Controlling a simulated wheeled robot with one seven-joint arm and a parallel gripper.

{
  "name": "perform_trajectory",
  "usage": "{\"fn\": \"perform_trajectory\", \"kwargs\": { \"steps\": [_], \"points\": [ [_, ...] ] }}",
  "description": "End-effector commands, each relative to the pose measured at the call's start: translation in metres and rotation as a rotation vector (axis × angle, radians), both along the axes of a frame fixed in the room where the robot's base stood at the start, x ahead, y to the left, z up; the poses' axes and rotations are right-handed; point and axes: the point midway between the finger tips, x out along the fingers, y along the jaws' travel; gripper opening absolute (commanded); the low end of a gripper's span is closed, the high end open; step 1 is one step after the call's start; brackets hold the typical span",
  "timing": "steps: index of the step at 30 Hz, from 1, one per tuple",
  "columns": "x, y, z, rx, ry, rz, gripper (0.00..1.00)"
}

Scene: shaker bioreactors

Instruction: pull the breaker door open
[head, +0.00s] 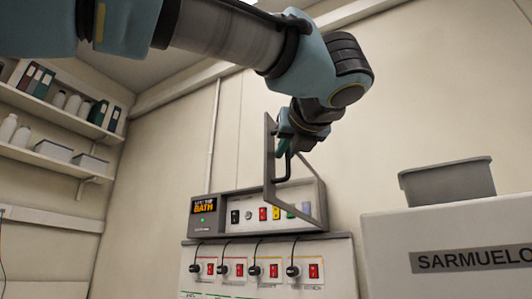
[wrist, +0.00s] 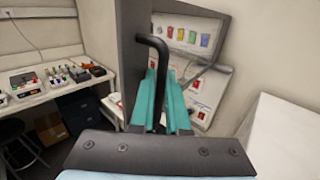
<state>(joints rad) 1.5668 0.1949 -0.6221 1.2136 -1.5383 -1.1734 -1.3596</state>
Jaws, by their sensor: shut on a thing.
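The breaker door (head: 269,150) is a grey frame that stands swung out from the front of the breaker box (head: 205,215) in the head view. Its black handle (wrist: 152,42) is a bent bar, seen in the wrist view between the teal fingers. My gripper (head: 284,148) is shut on this handle; in the wrist view the fingers (wrist: 162,105) lie on both sides of it. The box's row of coloured switches (wrist: 187,37) is exposed behind the door. My fingers hide part of the handle.
Below the box is a panel with several plugged cables and red switches (head: 273,271). A white machine (head: 400,240) with a grey bin (head: 447,181) on top stands at the right. Shelves (head: 60,110) hang at the left. A bench (wrist: 60,88) shows in the wrist view.

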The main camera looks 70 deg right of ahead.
Motion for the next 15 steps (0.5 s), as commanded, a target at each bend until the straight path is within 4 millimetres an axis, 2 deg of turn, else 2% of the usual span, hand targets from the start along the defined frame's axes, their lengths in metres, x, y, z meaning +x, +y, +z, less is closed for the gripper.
{"fn": "perform_trajectory", "kwargs": {
  "steps": [6, 15],
  "points": [
    [-0.016, 0.0, -0.001, 0.003, 0.001, 0.0, 0.0],
    [-0.019, 0.001, -0.002, 0.004, 0.001, 0.001, 0.0]
  ]
}}
